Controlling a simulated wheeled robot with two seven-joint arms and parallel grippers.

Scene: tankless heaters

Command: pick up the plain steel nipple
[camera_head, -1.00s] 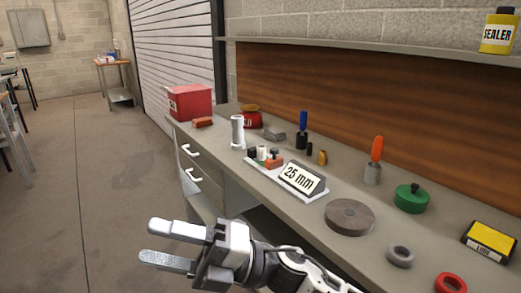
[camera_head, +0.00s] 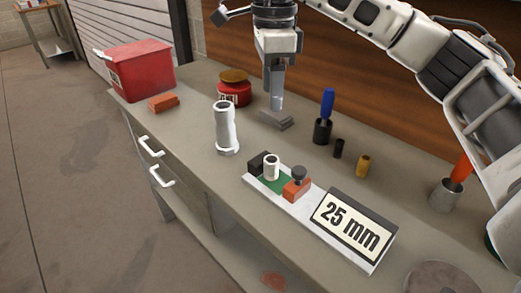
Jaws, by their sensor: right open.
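My right gripper (camera_head: 277,104) points down over the back of the bench, just above or at a flat grey block (camera_head: 279,120). It is open; its fingers overlap in this view, and I cannot tell whether it touches the block. A small pale cylinder (camera_head: 272,167) stands upright on the white-and-green holder beside the 25 mm sign. A taller pale metal cylinder with a wider foot (camera_head: 227,130) stands upright left of the gripper. I cannot tell which of these is the plain steel nipple. Small black (camera_head: 338,148) and brass (camera_head: 362,166) cylinders stand further right. My left gripper is out of view.
A red bin (camera_head: 142,72) and an orange block (camera_head: 162,103) are at the bench's far left. A red tin (camera_head: 234,95) stands behind the tall cylinder. A blue-handled tool (camera_head: 326,108) stands right of the gripper. The 25 mm sign (camera_head: 352,222) is in front. Bare bench lies left of the holder.

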